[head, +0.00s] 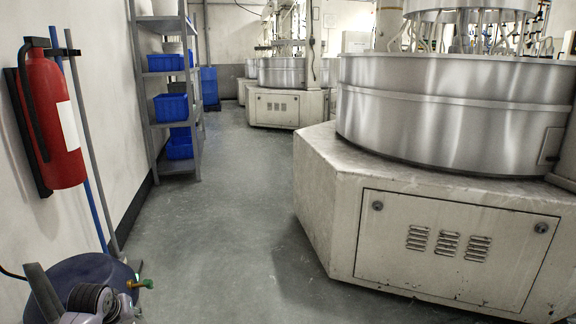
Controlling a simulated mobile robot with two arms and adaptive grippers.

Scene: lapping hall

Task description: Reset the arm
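A large lapping machine (455,110) on a pale base (318,190) fills the right. A red fire extinguisher (50,120) hangs on the left wall. A dark blue round object (85,268) with fittings stands low left. A shelf (143,90) holds blue bins (171,107). The aisle floor (225,200) is clear.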

